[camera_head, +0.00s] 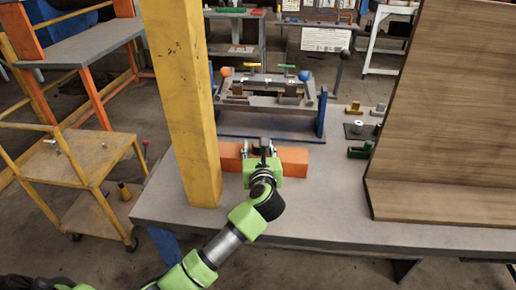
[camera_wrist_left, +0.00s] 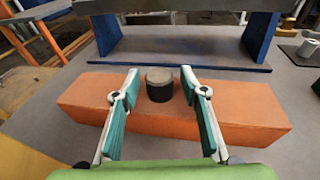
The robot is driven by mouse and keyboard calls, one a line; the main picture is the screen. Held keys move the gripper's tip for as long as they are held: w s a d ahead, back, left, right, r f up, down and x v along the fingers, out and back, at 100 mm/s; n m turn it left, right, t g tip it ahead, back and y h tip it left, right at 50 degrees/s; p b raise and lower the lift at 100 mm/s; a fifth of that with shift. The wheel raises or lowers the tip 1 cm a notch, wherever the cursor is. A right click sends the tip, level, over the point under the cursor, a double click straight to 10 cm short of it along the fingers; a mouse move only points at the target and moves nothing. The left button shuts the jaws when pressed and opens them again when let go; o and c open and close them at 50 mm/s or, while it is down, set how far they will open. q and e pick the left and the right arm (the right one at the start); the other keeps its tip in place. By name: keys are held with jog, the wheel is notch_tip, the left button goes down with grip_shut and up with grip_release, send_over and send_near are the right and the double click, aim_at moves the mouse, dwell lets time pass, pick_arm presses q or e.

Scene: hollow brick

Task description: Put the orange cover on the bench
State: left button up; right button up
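The orange cover (camera_head: 293,160) is a long orange block lying on the grey table top (camera_head: 300,205), in front of a blue-legged fixture. In the left wrist view the cover (camera_wrist_left: 240,112) has a short dark round knob (camera_wrist_left: 159,90) on top. My left gripper (camera_head: 258,147) reaches over the middle of the cover. In the left wrist view its fingers (camera_wrist_left: 160,76) are open, one on each side of the knob, with a gap showing on both sides. My gripper hides part of the cover in the head view. My right gripper is not in view.
A yellow post (camera_head: 180,100) stands close left of my left arm. The blue-legged fixture (camera_head: 270,95) is just behind the cover. A tall wooden panel (camera_head: 440,120) stands on the right. Small parts, including a green one (camera_head: 360,152), lie between. A yellow cart (camera_head: 85,155) is at left.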

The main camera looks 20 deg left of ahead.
pick_arm(q)
jog(key=shift+r, duration=0.1)
jog(key=shift+s+d, duration=0.1)
jog(key=shift+s, duration=0.05)
jog(key=b+v, duration=0.1)
jog(key=v, duration=1)
jog(key=shift+s+r, duration=0.15)
jog(key=shift+s, duration=0.15)
jog(key=shift+d, duration=0.15)
